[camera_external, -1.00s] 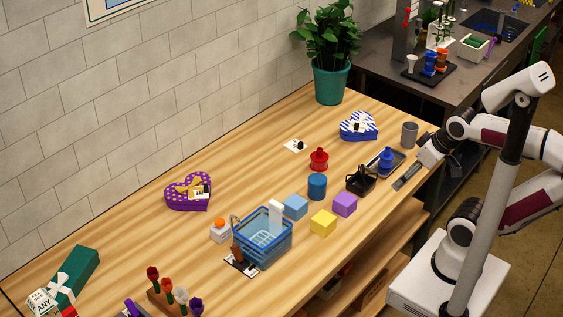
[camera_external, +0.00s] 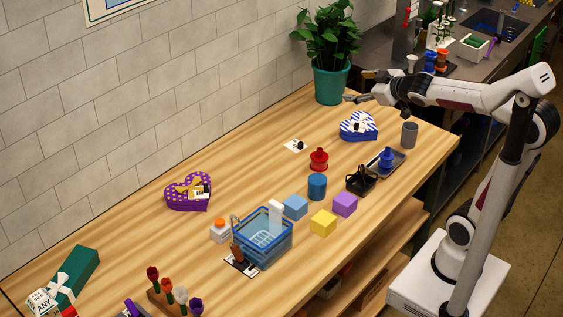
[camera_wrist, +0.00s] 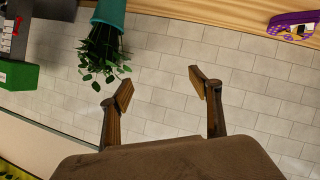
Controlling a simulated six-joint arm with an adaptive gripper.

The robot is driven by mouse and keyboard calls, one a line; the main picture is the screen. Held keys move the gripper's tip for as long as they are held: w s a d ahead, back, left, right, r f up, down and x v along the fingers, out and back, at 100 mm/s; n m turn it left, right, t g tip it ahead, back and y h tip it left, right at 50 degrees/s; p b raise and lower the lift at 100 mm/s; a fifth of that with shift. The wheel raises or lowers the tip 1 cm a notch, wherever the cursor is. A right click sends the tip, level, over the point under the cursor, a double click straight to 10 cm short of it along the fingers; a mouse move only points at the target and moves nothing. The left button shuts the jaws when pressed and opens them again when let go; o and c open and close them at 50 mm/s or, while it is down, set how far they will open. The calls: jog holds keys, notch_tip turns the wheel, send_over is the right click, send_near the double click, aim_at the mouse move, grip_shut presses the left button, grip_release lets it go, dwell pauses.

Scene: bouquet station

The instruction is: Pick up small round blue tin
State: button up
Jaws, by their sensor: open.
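The small round blue tin (camera_external: 317,187) stands upright on the wooden table, behind the light blue cube and in front of a red spool-like object. My gripper (camera_external: 358,86) is raised high above the back right of the table, near the potted plant and far from the tin. In the wrist view my gripper (camera_wrist: 160,89) has its two fingers spread wide with nothing between them. That view faces the tiled wall and does not show the tin.
Close to the tin are the light blue cube (camera_external: 295,207), purple cube (camera_external: 345,204), yellow cube (camera_external: 323,223), red spool (camera_external: 319,160) and black caddy (camera_external: 360,181). A blue basket (camera_external: 263,238) stands in front. The green plant pot (camera_external: 331,82) is near my gripper.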

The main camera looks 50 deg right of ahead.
jog(key=w+a+r+n+t+y, duration=0.1)
jog(key=w+a+n+y, duration=0.2)
jog(key=w, duration=0.4)
jog(key=w+a+r+n+t+y, duration=0.1)
jog(key=w+n+t+y, duration=0.2)
jog(key=w, duration=0.4)
jog(key=w+a+f+n+g+y, duration=0.1)
jog(key=a+f+n+g+y, duration=0.3)
jog(key=f+n+g+y, duration=0.3)
jog(key=s+d+f+n+g+y, duration=0.2)
jog(key=s+f+g, duration=0.6)
jog(key=s+f, duration=0.4)
notch_tip(320, 180, down, 2)
jog(key=shift+d+f+y, duration=0.2)
jog(key=shift+d+y, duration=0.1)
jog(key=shift+y, duration=0.6)
